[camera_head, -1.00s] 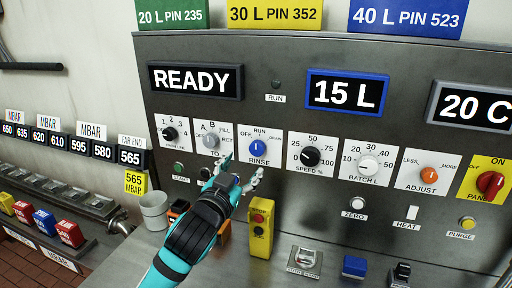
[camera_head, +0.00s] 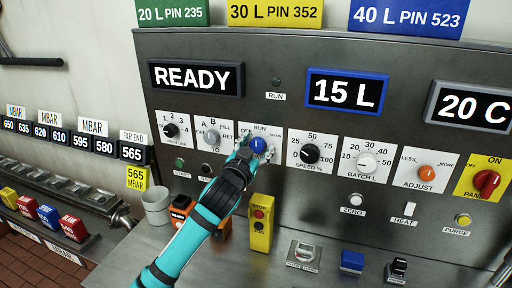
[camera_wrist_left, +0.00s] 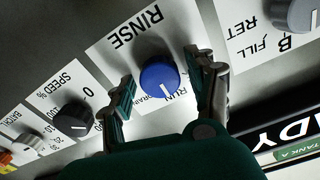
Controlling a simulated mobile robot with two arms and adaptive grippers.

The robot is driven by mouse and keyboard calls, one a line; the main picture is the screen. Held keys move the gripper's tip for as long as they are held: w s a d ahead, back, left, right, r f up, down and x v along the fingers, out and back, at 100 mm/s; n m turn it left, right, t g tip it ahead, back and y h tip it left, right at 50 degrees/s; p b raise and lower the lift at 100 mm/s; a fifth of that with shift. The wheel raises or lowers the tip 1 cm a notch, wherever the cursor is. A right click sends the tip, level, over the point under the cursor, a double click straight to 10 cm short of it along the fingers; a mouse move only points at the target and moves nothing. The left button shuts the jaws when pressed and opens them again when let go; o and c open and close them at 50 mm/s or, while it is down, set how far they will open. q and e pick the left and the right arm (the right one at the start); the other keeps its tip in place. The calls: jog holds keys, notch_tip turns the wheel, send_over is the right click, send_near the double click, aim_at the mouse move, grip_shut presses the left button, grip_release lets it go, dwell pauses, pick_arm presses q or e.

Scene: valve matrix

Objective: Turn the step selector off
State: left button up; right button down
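The step selector is a blue round knob (camera_head: 258,145) on a white plate marked RUN, DRAIN and RINSE. It also shows in the left wrist view (camera_wrist_left: 159,78), upside down, with its white pointer mark towards RUN. My left gripper (camera_head: 248,153) is at the knob, covering the plate's left and lower parts in the head view. In the left wrist view, my left gripper's fingers (camera_wrist_left: 163,82) are open, one on each side of the knob. A gap shows between each finger and the knob. My right gripper is not in view.
The A/B selector (camera_head: 211,138) stands left of the knob, and the black speed dial (camera_head: 310,154) stands right. Below are a yellow stop box (camera_head: 261,224), a grey cup (camera_head: 156,208) and an orange-black device (camera_head: 181,212) on the counter.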

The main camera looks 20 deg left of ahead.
pick_arm(q)
jog(key=c, duration=0.9)
jog(key=shift+c, duration=0.2)
jog(key=shift+n, duration=0.8)
jog(key=n+p, duration=0.1)
jog(key=n, duration=0.2)
jog(key=shift+n+p, duration=1.55)
jog(key=shift+n, duration=1.15)
jog(key=o, duration=1.2)
